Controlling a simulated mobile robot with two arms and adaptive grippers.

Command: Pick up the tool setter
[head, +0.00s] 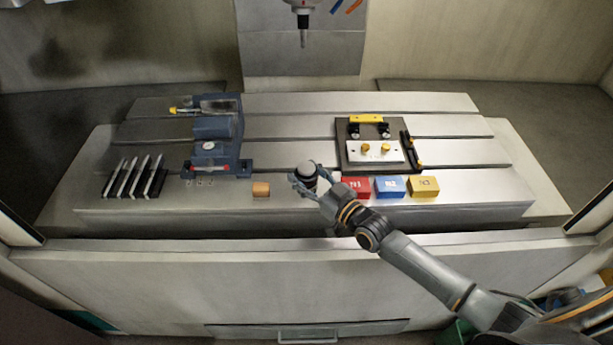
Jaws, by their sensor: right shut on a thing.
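The tool setter (308,169) is a small dark and light round cylinder near the front middle of the machine table (285,206). My right gripper (306,182) is around it, with its fingers shut on its sides. The fingers hide part of its lower body. I cannot tell whether it still touches the table. My left gripper is not in the picture.
Red, blue (389,187) and yellow blocks stand just right of my gripper. A small orange-brown cylinder (261,189) is to its left. A blue vise-like device (216,140), a rack of dark plates (133,178) and a fixture plate (376,146) stand on the table. A spindle (303,30) hangs above.

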